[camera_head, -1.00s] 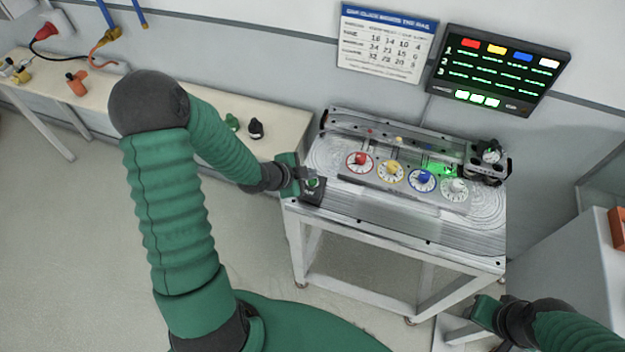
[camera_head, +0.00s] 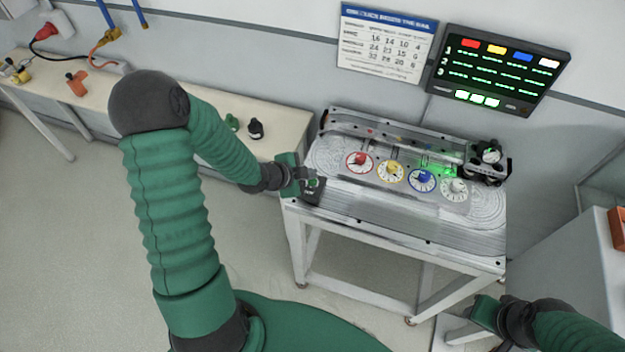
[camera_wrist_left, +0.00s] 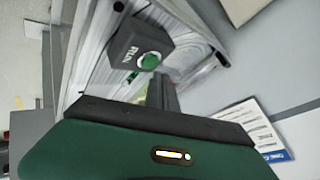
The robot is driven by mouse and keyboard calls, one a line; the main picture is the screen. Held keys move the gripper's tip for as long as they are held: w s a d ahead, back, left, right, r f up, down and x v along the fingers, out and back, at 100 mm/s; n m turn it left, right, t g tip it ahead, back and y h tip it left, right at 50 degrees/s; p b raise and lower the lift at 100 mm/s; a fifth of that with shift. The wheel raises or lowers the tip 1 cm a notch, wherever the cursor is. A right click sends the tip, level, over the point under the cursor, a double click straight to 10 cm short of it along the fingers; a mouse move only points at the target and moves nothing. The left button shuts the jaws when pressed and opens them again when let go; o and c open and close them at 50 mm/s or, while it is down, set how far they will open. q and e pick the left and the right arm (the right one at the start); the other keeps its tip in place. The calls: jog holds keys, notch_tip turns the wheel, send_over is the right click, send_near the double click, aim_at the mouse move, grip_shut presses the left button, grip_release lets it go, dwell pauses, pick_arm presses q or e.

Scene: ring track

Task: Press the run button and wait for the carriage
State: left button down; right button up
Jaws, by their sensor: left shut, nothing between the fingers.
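The run button is a green disc (camera_wrist_left: 150,61) on a dark box (camera_wrist_left: 128,42) marked "RUN" in the left wrist view. In the head view the box (camera_head: 312,192) stands at the left front corner of the track table (camera_head: 400,225). My left gripper (camera_head: 308,178) is shut and empty, its tips close to the button; I cannot tell whether they touch it. The carriage (camera_head: 487,163), a dark unit, stands at the right end of the track, beside a green glow. My right gripper (camera_head: 478,312) is at the lower right, apart from the table; its fingers are not clear.
Red, yellow, blue and white dials (camera_head: 391,172) sit in a row on the table. A lit screen (camera_head: 498,70) and a printed chart (camera_head: 386,44) hang on the wall. A long bench (camera_head: 100,90) with small parts stands at left. The floor in front is clear.

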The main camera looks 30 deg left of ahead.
pick_arm(q)
jog(key=shift+f, duration=0.15)
jog(key=shift+f+b, duration=0.2)
jog(key=shift+b, duration=0.1)
jog(key=shift+f+b, duration=0.4)
jog(key=shift+f, duration=0.1)
dwell(0.6)
jog(key=shift+r+p, duration=0.85)
jog(key=shift+r, duration=0.05)
